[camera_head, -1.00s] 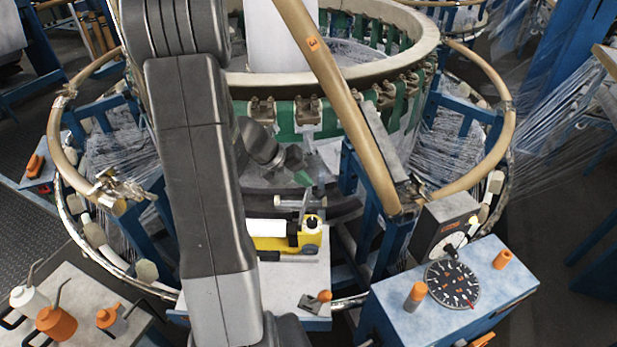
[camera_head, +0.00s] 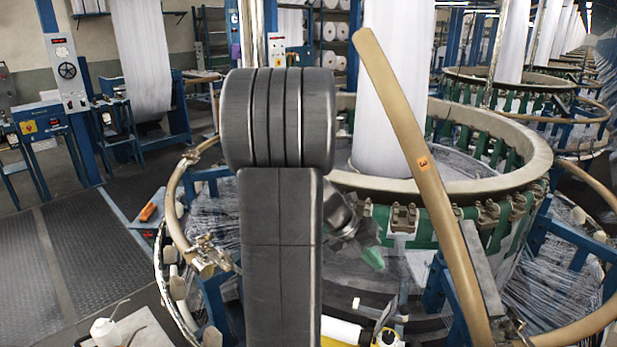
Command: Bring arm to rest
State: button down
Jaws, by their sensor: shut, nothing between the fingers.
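My arm stands large and dark grey in the middle of the head view, in front of the circular loom (camera_head: 500,185). Behind its right edge shows the wrist end, with my gripper (camera_head: 372,258) pointing down and to the right. The gripper is small, partly hidden by my arm, and looks shut and empty. It shows in front of the loom's lower ring, and I cannot tell its exact distance from it.
A tan curved tube (camera_head: 425,165) rises right of my arm. A yellow device (camera_head: 388,338) shows at the bottom edge. Open floor (camera_head: 70,245) lies at the left, with blue machine frames behind.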

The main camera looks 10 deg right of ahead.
jog(key=shift+f, duration=0.1)
jog(key=b, duration=0.1)
send_near(396, 303)
jog(key=w+d+r+x, duration=0.1)
jog(key=x, duration=0.4)
jog(key=shift+s+d+f+b, duration=0.1)
jog(key=shift+s+f+b, duration=0.2)
jog(key=shift+f+b, duration=0.35)
jog(key=shift+s+d+f+b, duration=0.15)
jog(key=shift+s+f+b, duration=0.1)
jog(key=shift+f+b, duration=0.35)
jog(key=shift+a+r, duration=0.1)
jog(key=shift+a, duration=0.05)
